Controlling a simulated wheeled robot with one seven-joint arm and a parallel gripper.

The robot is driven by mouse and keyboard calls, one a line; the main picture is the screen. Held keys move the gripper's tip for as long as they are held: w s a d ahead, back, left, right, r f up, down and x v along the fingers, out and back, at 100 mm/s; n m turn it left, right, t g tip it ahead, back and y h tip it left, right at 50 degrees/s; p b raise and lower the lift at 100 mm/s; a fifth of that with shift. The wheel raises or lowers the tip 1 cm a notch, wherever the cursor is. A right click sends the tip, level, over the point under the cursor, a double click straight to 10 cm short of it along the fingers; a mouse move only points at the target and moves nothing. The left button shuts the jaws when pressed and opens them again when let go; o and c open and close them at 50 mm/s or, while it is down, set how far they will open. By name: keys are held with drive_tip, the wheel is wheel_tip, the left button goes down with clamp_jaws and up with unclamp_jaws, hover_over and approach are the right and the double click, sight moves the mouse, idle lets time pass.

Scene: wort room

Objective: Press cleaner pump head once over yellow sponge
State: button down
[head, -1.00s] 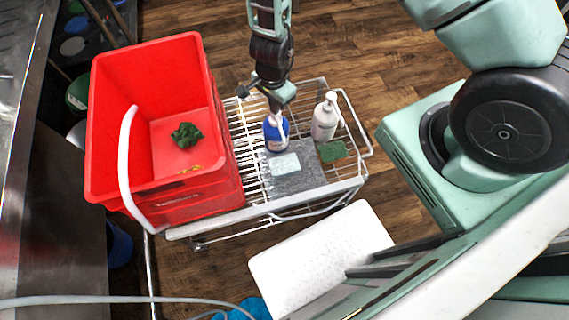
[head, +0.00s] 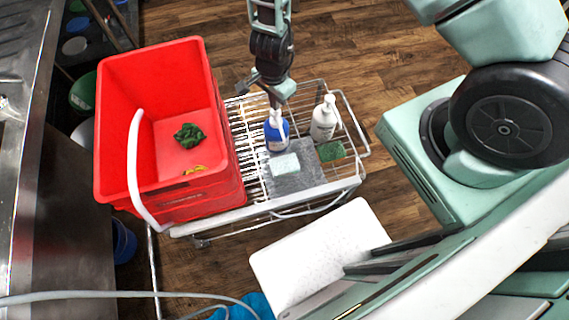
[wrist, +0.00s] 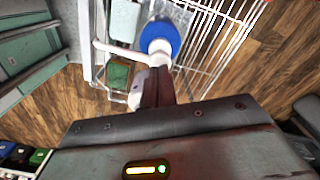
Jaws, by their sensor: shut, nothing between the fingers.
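A blue bottle (head: 276,135) with a white pump head stands upright on the wire cart; it also shows in the wrist view (wrist: 163,38). My gripper (head: 275,104) is shut and empty, right at the top of the blue bottle's pump. In the wrist view the closed fingers (wrist: 157,82) overlap the white pump head (wrist: 155,52); I cannot tell whether they touch it. A pale, whitish-green flat pad (head: 285,165) lies on a grey mat (head: 300,182) in front of the bottle. I see no clearly yellow sponge; a small yellow piece (head: 195,169) lies inside the red crate.
A white pump bottle (head: 324,120) and a green sponge (head: 331,151) are close on the right. The red crate (head: 222,150), with a white handle and a dark green cloth (head: 188,136), stands at left. A white perforated board (head: 318,255) is in front of the cart.

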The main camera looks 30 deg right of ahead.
wheel_tip(320, 180, up, 6)
drive_tip(key=p, duration=0.6)
idle(0.4)
